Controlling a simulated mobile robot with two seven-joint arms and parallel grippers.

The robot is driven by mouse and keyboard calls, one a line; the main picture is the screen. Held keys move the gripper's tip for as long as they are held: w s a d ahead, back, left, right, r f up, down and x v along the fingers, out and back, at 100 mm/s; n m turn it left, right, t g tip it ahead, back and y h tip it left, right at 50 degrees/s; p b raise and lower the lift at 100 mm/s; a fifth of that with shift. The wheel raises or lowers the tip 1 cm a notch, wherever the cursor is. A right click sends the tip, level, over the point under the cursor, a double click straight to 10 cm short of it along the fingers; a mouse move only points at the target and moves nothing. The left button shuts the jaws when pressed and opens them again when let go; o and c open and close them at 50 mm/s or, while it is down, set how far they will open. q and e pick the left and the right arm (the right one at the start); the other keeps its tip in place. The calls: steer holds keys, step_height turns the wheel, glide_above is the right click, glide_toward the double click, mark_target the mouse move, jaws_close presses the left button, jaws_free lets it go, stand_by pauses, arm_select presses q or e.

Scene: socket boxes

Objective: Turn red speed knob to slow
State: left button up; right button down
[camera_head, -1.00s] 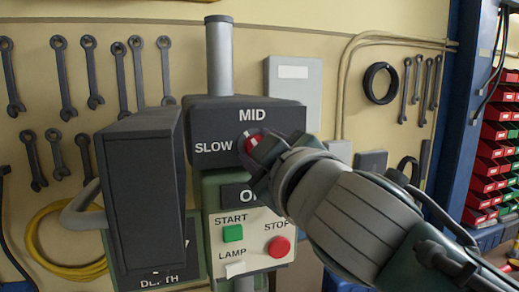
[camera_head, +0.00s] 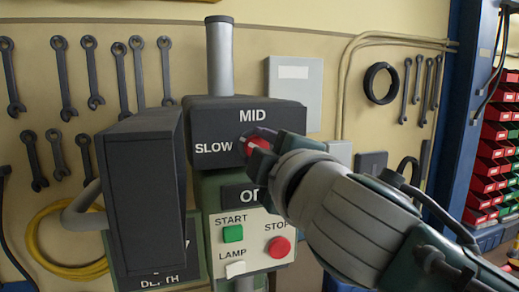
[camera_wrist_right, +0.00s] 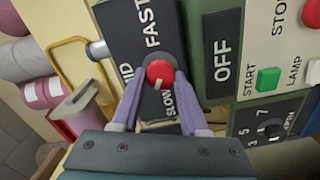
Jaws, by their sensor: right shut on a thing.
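The red speed knob (camera_head: 257,145) sits on a dark panel (camera_head: 222,122) on the machine, with SLOW to its left and MID above. The right wrist view shows the knob (camera_wrist_right: 160,73) close up, with a white mark on the side facing SLOW; FAST and MID are beside it. My right gripper (camera_head: 262,142) is shut on the knob, coming in from the right. Its two fingers (camera_wrist_right: 160,82) lie on either side of the knob in the right wrist view. My left gripper is not in view.
Below the knob is a panel with a green START button (camera_head: 233,233) and a red STOP button (camera_head: 279,247). A tall dark box (camera_head: 140,205) stands out at the left. Wrenches (camera_head: 63,75) hang on the wall. Red bins (camera_head: 488,160) are at the far right.

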steer(key=shift+c, duration=2.1)
jaws_free()
steer(key=b+v, duration=0.3)
steer(key=v, duration=0.7)
steer(key=shift+b, duration=0.35)
